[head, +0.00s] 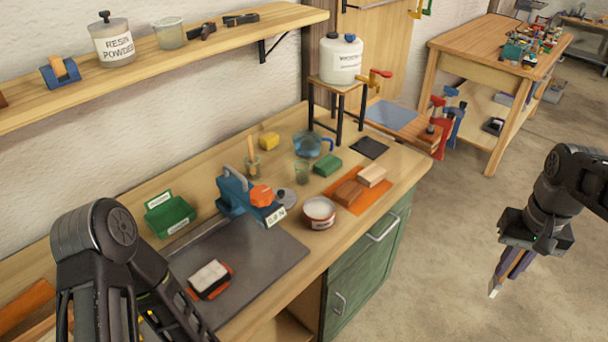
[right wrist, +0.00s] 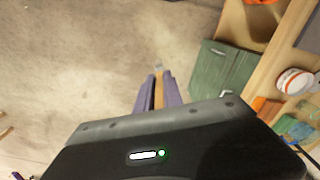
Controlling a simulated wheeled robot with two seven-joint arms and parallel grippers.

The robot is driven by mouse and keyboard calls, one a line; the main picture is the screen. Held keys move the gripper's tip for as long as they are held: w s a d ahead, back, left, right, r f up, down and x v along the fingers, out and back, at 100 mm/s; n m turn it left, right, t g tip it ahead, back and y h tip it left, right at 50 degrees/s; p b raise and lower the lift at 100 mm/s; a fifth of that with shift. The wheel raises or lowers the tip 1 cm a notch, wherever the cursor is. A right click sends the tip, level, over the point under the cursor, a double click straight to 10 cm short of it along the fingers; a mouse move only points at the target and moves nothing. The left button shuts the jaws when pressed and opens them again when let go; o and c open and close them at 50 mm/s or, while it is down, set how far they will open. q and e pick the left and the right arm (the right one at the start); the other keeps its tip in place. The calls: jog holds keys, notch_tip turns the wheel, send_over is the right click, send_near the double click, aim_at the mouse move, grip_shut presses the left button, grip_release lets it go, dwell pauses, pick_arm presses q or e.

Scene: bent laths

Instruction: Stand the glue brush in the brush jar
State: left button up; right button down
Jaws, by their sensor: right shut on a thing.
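My right gripper (head: 508,268) hangs over the open floor, right of the bench, with its fingers pointing down. It is shut on a slim tan-handled thing, apparently the glue brush (head: 494,290), whose pale end sticks out below the fingers. In the right wrist view the tan handle (right wrist: 158,92) lies between the purple fingers. A small glass jar (head: 252,168) with a wooden stick in it stands at the back of the bench. Another small clear jar (head: 302,174) stands to its right. I cannot tell which is the brush jar. My left gripper is out of view; only its arm shows.
Around the jars are a blue clamp-like tool (head: 236,195), a blue-handled jug (head: 308,146), a green block (head: 327,163) and a round white tin (head: 319,212). A white container (head: 341,62) stands on a small stool. The bench's right edge lies between gripper and jars.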

dwell(0.3)
jog(key=w+a+f+n+b, duration=0.2)
jog(key=w+a+f, duration=0.2)
jog(key=a+f, duration=0.5)
jog(key=w+a+f+n+b, duration=0.2)
jog(key=w+a+f, duration=0.3)
jog(key=a+f, duration=0.5)
notch_tip(320, 180, down, 8)
jog(key=shift+w+a, duration=0.2)
jog(key=shift+a, duration=0.05)
